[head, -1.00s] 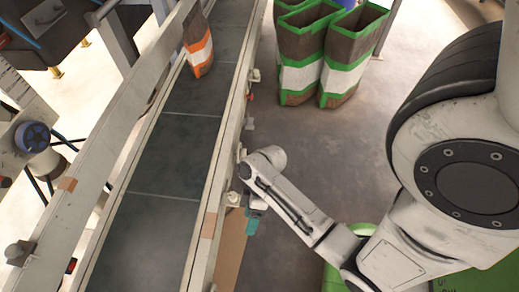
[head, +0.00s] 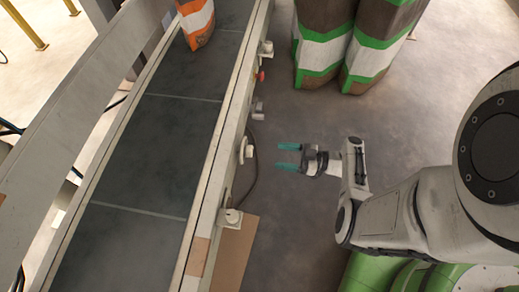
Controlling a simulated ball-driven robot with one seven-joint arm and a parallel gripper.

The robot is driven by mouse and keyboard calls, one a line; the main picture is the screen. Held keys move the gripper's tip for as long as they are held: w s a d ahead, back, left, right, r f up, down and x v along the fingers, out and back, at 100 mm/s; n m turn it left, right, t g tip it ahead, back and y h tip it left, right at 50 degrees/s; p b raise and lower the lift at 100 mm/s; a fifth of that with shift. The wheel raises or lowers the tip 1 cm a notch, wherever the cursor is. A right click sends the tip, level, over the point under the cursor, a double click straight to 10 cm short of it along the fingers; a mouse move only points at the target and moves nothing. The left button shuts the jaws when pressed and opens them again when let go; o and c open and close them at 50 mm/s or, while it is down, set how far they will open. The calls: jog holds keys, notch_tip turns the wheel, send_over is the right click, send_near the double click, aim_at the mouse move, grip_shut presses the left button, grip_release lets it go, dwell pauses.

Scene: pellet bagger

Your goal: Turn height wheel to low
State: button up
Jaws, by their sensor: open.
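A small cream wheel-like knob (head: 246,150) sticks out from the right side of the conveyor frame; I cannot tell for sure that it is the height wheel, and no low mark is readable. My gripper (head: 288,157) is to the right of this knob, apart from it, with its two teal fingers pointing left at about the knob's level in the picture. The fingers are spread and nothing is between them.
The conveyor belt (head: 150,150) carries an orange-and-white bag (head: 197,22). A red button (head: 261,76) and grey knob (head: 258,107) sit farther along its side. Green-trimmed bags (head: 325,40) stand upright beyond. A cardboard sheet (head: 236,255) lies below. Floor around my gripper is clear.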

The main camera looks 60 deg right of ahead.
aim_at(245, 151)
jog(key=x, duration=0.9)
jog(key=shift+w+a, duration=0.15)
jog(key=shift+w, duration=0.1)
jog(key=shift+c, duration=0.4)
jog(key=c, duration=1)
